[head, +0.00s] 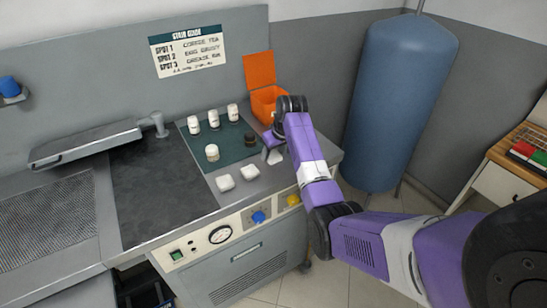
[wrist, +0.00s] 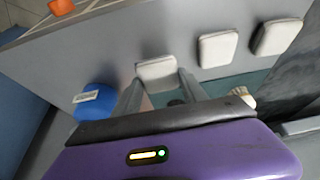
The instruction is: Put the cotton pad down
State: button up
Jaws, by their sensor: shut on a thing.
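My gripper (wrist: 158,80) is shut on a white, rounded-square cotton pad (wrist: 157,70), which shows between the fingertips in the wrist view. In the head view, the gripper (head: 272,152) points down over the right end of the counter, and the held pad (head: 276,157) shows just below it. The pad is low over the bare grey counter top; I cannot tell whether it touches. Two similar white pads lie on the counter to its left, the nearer-to-it one (head: 249,173) and the farther one (head: 225,183).
A teal mat (head: 233,153) behind the pads bears several small bottles. An orange open bin (head: 264,98) stands at the back right. A blue labelled container (wrist: 95,101) is close beside the gripper. A dark slab (head: 160,190) lies left, and a blue tank (head: 398,100) stands right.

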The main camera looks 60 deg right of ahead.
jog(key=shift+f, duration=1.35)
jog(key=shift+f, duration=0.15)
jog(key=o, duration=1.4)
jog(key=b+v, duration=0.1)
jog(key=v, duration=1.1)
jog(key=shift+w+r, duration=0.1)
jog(key=shift+r, duration=0.15)
